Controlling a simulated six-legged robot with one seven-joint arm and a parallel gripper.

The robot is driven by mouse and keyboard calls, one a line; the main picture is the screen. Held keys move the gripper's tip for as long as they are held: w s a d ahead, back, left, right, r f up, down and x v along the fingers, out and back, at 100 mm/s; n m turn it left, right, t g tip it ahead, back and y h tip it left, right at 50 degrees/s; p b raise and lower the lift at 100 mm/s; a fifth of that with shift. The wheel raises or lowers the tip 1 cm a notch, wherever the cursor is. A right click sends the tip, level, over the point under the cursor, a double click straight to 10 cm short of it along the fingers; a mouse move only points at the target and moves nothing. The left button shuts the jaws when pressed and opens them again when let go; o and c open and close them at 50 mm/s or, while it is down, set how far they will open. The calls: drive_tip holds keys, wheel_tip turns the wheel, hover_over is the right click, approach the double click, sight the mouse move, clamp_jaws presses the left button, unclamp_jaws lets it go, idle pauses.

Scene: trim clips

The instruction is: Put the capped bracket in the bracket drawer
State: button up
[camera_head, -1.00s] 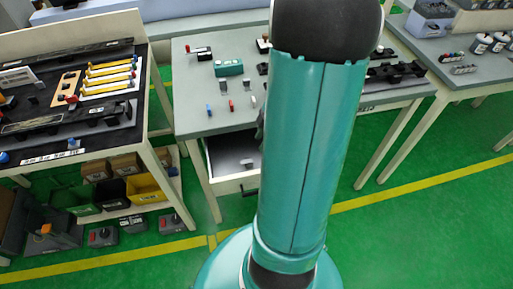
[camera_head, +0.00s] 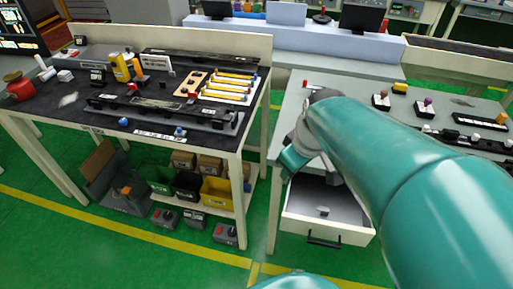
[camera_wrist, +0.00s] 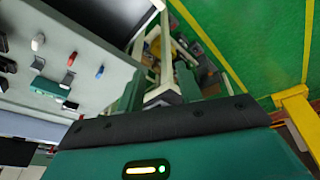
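In the wrist view, several small pieces with coloured caps stand on the grey table (camera_wrist: 25,82): a white-capped one (camera_wrist: 38,42), a red-capped one (camera_wrist: 68,78) and a blue-capped one (camera_wrist: 99,72). Plain grey clips stand beside them. I cannot tell which is the capped bracket. The open drawer (camera_head: 312,233) sits under the table's front edge, with a small grey piece (camera_head: 323,211) inside. My gripper (camera_head: 292,160) is above the drawer's left side. Its teal fingers (camera_wrist: 157,90) look apart. A pale shape shows between them; I cannot tell what it is.
A teal block (camera_wrist: 48,89) stands near the capped pieces. To the left is a workbench (camera_head: 130,108) with a rail and yellow-handled tools; bins, including a yellow one (camera_head: 217,192), sit on its low shelf. Green floor lies open in front. My arm hides much of the table.

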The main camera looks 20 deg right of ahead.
drive_tip(key=s+a+r+m+t, duration=0.2)
drive_tip(key=s+a+r+m, duration=0.2)
drive_tip(key=a, duration=0.4)
drive_tip(key=shift+r, duration=0.9)
drive_tip(key=shift+d+m, duration=0.15)
drive_tip(key=shift+m, duration=0.15)
